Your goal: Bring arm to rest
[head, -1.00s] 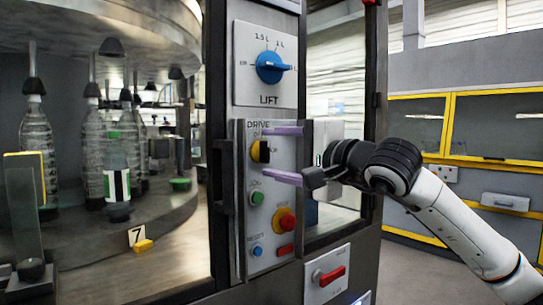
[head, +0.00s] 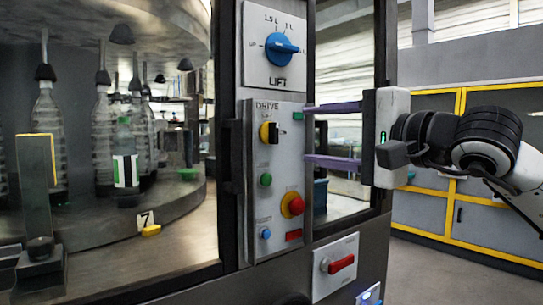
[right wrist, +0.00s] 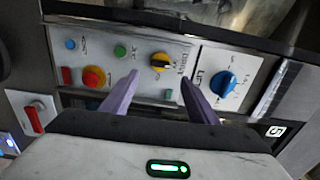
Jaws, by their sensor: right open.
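My right gripper (head: 306,133) has two purple fingers, spread apart with nothing between them. In the head view it stands to the right of the DRIVE panel (head: 262,220), near the panel's right edge and level with its upper part. In the right wrist view the open fingers (right wrist: 158,92) point at the panel, with the yellow drive switch (right wrist: 162,62) showing beyond the gap. Whether the fingers touch anything is hard to tell, but they look clear of the controls. My left gripper is not in view.
Above is the LIFT panel with a blue knob (head: 281,46). Below are a green button (head: 265,180), a red-and-yellow button (head: 292,205) and a red handle (head: 342,263). Bottles (head: 126,165) stand behind glass at left. Yellow-edged cabinets (head: 470,205) are at the back right.

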